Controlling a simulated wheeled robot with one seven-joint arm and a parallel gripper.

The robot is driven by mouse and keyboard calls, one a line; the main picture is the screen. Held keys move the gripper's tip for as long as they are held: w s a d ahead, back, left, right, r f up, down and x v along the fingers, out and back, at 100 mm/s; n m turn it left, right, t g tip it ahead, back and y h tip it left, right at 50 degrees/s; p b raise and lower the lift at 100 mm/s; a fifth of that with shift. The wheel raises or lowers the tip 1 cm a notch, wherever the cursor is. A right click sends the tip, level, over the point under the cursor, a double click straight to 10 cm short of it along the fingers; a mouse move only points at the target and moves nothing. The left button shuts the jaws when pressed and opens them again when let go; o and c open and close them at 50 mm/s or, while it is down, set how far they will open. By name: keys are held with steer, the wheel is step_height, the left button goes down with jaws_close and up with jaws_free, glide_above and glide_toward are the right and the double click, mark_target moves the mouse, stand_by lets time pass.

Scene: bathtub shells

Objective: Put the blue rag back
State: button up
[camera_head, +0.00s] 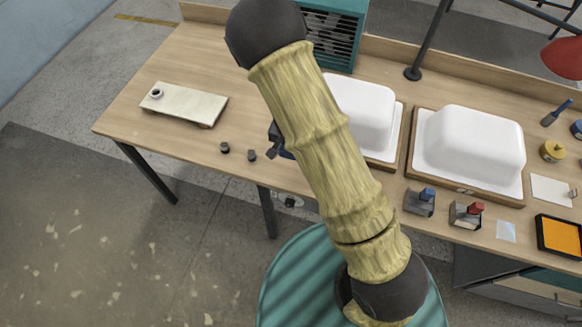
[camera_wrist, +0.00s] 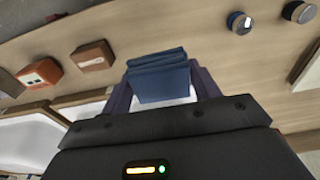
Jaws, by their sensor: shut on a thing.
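The blue rag (camera_wrist: 158,78) shows in the wrist view as a folded block between the two fingers of my gripper (camera_wrist: 160,88). My gripper is shut on it, and it sticks out past the fingertips. Wooden tabletop shows behind it, and a small white patch shows just below it. In the head view my arm covers most of the gripper (camera_head: 277,143). Only a dark bluish part shows at the arm's left edge, over the table between two small dark caps and the nearer white shell. I cannot make out the rag there.
Two white bathtub shells (camera_head: 362,112) (camera_head: 468,142) stand in wooden frames. Two dark caps (camera_head: 224,147) (camera_head: 251,155) lie near the front edge. A pale board (camera_head: 185,104) lies at left. Blue-topped and red-topped items (camera_head: 420,202) (camera_head: 466,214) and an orange tray (camera_head: 560,236) are at right. The left tabletop is mostly clear.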

glide_above(291, 169)
steer(key=f, duration=0.5)
steer(key=shift+s+f, duration=0.2)
steer(key=shift+f, duration=0.15)
steer(key=shift+f+b, duration=0.4)
steer(key=shift+f, duration=1.7)
steer(key=shift+d+f, duration=0.1)
steer(key=shift+f, duration=0.05)
steer(key=o, duration=1)
